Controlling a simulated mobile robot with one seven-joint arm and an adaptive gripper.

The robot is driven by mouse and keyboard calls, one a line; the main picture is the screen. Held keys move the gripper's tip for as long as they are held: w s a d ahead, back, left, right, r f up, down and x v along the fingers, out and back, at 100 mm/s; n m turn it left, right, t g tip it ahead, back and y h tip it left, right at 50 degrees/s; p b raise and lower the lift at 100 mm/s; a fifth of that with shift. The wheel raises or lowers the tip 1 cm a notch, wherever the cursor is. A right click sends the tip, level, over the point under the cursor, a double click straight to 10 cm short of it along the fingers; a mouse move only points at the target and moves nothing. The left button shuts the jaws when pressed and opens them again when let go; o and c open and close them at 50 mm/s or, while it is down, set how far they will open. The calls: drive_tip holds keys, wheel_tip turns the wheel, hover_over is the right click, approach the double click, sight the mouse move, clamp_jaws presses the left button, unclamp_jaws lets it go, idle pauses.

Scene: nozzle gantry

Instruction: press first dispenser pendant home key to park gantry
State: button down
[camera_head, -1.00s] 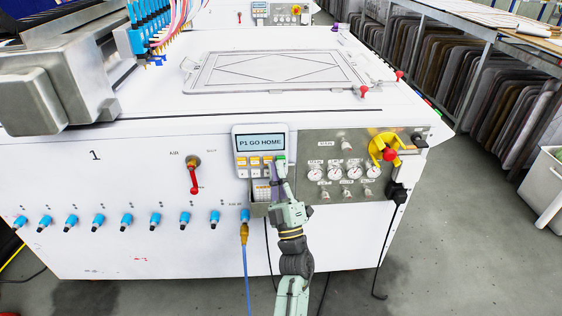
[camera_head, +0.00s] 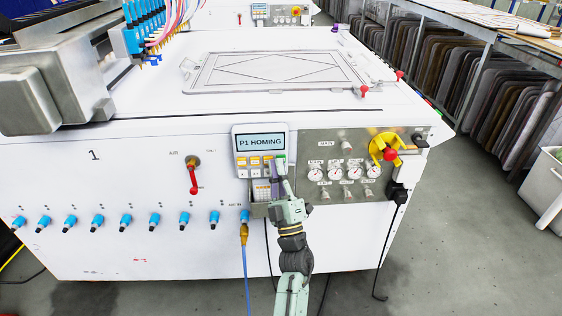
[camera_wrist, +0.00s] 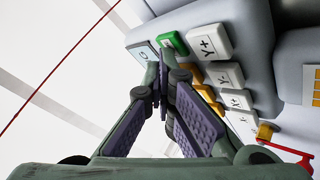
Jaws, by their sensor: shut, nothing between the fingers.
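The first dispenser pendant (camera_head: 285,139) is a light grey box on the front of the near white machine. Its display (camera_head: 261,143) reads "P1 HOMING". Orange keys and a green key (camera_head: 281,159) lie below the display. My gripper (camera_head: 277,168) is shut and empty at the pendant's lower right keys. In the wrist view, the closed fingertips (camera_wrist: 160,78) are close to a grey key (camera_wrist: 143,50), the green key (camera_wrist: 172,43) and orange keys. Whether they touch a key cannot be told. The gantry (camera_head: 45,90) with blue nozzles (camera_head: 147,25) is at upper left.
A gauge panel (camera_head: 345,178) with a yellow and red switch (camera_head: 387,150) is right of the pendant. A red-handled valve (camera_head: 193,178) is to its left. A blue hose (camera_head: 246,270) and black cables hang below. A second pendant (camera_head: 260,12) stands farther back.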

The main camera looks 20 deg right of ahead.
drive_tip(key=shift+s+a, duration=0.3)
drive_tip(key=shift+s, duration=0.6)
drive_tip(key=shift+s+a+p, duration=0.25)
drive_tip(key=shift+s, duration=0.55)
drive_tip(key=shift+s+a+p, duration=0.2)
drive_tip(key=shift+s, duration=0.65)
drive_tip(key=shift+s+a+p, duration=0.25)
drive_tip(key=shift+s, duration=0.55)
